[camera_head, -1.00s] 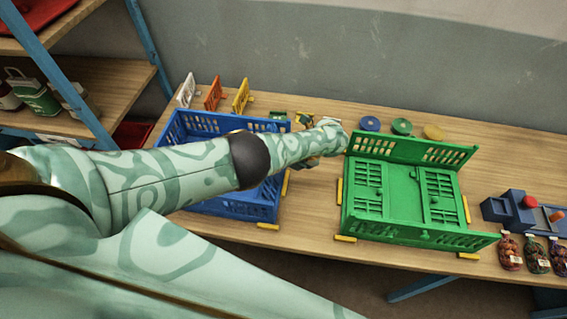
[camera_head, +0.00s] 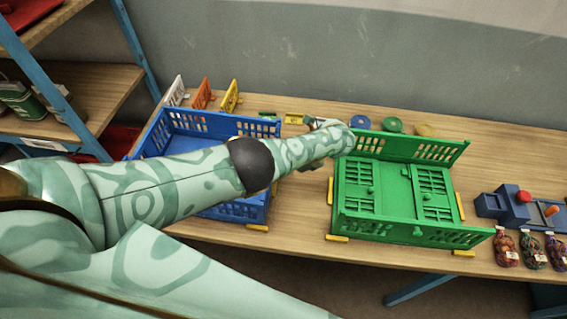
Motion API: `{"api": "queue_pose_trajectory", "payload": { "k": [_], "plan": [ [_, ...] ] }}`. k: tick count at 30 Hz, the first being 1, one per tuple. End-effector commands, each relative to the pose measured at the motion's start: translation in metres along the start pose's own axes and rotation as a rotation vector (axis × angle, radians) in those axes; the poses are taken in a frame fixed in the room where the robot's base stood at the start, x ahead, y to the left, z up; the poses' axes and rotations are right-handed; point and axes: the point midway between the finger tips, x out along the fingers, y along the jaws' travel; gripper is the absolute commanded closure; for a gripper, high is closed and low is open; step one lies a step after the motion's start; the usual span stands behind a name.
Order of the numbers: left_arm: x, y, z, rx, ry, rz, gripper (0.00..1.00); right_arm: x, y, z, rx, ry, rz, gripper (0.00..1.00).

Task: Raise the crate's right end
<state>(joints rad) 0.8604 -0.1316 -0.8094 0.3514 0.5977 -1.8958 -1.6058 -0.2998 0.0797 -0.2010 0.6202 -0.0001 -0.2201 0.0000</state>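The green crate (camera_head: 345,218) stands on the table at the middle right. Its long back and front walls are upright. Two slatted end panels lie folded flat inside: the left end panel (camera_head: 361,185) and the right end panel (camera_head: 433,190). The crate's right side stands open. My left arm reaches in from the left over the blue crate, and its wrist overlaps the green crate's back left corner. My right gripper is out of view.
A blue crate (camera_head: 240,209) stands at left, partly behind my arm. White, orange and yellow panels (camera_head: 229,96) stand behind it. Round discs (camera_head: 392,125) lie behind the green crate. A blue block fixture (camera_head: 514,208) and filled net bags (camera_head: 532,251) are at right. Yellow strips (camera_head: 337,238) flank the green crate.

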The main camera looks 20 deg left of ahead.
Motion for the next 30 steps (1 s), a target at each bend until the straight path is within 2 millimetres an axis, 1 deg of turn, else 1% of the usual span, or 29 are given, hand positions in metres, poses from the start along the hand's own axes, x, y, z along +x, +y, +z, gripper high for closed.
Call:
{"api": "queue_pose_trajectory", "payload": {
  "k": [1,8,9,26,28,30],
  "plan": [
    [0.007,-0.009,-0.011,-0.002,0.026,-0.022,1.0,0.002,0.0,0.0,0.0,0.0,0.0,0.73],
    [0.007,-0.008,-0.011,-0.003,0.026,-0.022,1.0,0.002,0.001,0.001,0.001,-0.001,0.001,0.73],
    [0.007,-0.008,-0.011,-0.003,0.026,-0.022,0.74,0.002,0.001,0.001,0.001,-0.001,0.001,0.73],
    [0.006,-0.007,-0.01,-0.003,0.026,-0.02,0.74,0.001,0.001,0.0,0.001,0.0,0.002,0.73],
    [0.003,-0.007,-0.01,-0.003,0.025,-0.021,0.74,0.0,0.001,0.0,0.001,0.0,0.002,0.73],
    [-0.005,-0.007,-0.01,-0.004,0.024,-0.023,0.74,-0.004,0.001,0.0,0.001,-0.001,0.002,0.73]
  ]
}}
